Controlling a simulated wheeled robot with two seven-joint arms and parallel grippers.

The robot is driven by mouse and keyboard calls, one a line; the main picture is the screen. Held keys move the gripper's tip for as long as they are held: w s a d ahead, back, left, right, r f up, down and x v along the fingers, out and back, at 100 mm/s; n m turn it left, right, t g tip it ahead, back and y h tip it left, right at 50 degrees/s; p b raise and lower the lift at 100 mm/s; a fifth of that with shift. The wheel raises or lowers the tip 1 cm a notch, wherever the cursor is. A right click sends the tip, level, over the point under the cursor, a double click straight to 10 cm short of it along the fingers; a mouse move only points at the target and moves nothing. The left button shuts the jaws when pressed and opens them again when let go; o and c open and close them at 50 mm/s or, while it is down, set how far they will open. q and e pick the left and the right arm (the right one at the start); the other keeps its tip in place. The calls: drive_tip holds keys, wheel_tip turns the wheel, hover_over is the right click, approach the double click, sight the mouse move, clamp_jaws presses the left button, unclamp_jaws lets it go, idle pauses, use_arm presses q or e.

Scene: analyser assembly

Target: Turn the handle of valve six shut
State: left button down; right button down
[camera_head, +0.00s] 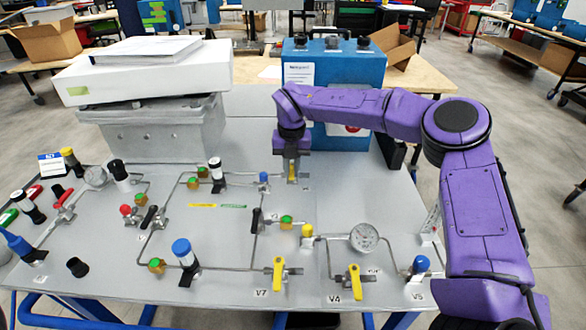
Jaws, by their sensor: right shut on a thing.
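My right gripper (292,170) comes down from the purple arm at the back middle of the grey panel. It is shut on a yellow valve handle (291,173), which shows only as a small strip between the fingers. No label can be read at this valve, so its number does not show. The exact angle of the handle is hidden by the gripper. My left gripper is not in the picture.
Yellow handles of V7 (279,272) and V4 (355,282) stand at the panel's front edge. A pressure gauge (364,237) and blue-capped part (421,264) are to the right. A blue case (340,68) stands close behind the gripper. Thin pipes cross the panel (330,205).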

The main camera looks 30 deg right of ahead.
sight(292, 173)
drive_tip(key=shift+f, duration=0.15)
drive_tip(key=c, duration=1.1)
unclamp_jaws()
drive_tip(key=shift+w, duration=0.15)
wheel_tip(292, 173, up, 10)
drive_tip(key=shift+r, duration=0.2)
